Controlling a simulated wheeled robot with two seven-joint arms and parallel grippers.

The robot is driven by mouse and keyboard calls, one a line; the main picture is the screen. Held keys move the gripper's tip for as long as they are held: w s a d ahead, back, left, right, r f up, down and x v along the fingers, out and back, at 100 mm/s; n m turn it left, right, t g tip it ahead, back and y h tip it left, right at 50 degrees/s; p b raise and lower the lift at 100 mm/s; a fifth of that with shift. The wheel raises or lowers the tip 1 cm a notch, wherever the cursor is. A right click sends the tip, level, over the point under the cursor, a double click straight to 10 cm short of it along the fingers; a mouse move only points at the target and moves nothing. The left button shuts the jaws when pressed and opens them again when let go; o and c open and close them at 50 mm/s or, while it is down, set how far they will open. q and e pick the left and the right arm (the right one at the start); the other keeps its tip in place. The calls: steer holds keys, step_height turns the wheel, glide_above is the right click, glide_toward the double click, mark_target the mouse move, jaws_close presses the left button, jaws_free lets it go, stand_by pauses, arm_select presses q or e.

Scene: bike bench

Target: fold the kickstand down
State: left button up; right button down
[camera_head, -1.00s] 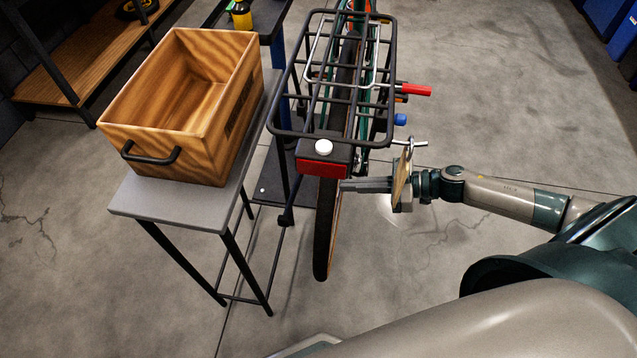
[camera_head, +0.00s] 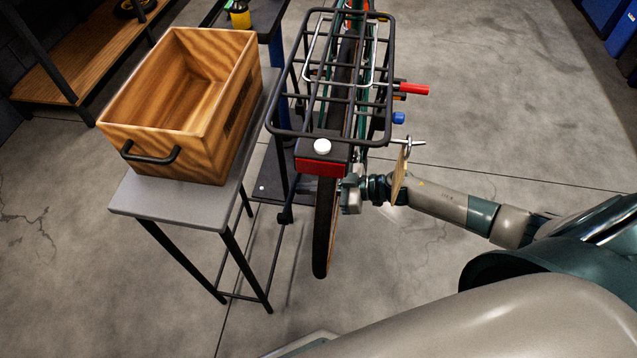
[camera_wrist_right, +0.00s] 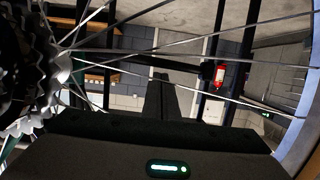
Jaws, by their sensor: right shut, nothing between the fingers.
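The bicycle's rear wheel (camera_head: 323,235) stands upright below a black rear rack (camera_head: 330,75) with a red reflector (camera_head: 322,170). I cannot pick out the kickstand in either view. My right gripper's body is at the right side of the wheel in the head view, its fingers hidden by the wheel. In the right wrist view my right gripper (camera_wrist_right: 163,85) is shut and empty, with spokes (camera_wrist_right: 215,92) close in front and across the view. The sprocket cluster (camera_wrist_right: 28,75) is at the left. My left gripper is not in view.
A wooden crate (camera_head: 125,138) stands on a grey side table (camera_head: 165,205) left of the bike. A red part (camera_head: 413,89), a blue knob (camera_head: 398,118) and a hanging tan tag (camera_head: 399,178) stick out at the bike's right. Floor farther right is clear.

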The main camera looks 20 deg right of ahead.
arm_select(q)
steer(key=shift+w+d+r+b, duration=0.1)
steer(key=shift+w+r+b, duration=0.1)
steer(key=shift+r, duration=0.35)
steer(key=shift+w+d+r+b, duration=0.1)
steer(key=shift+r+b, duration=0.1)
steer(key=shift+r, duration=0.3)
arm_select(e)
steer(key=shift+a+f+n, duration=0.2)
steer(key=shift+f+n, duration=0.1)
steer(key=shift+f, duration=0.75)
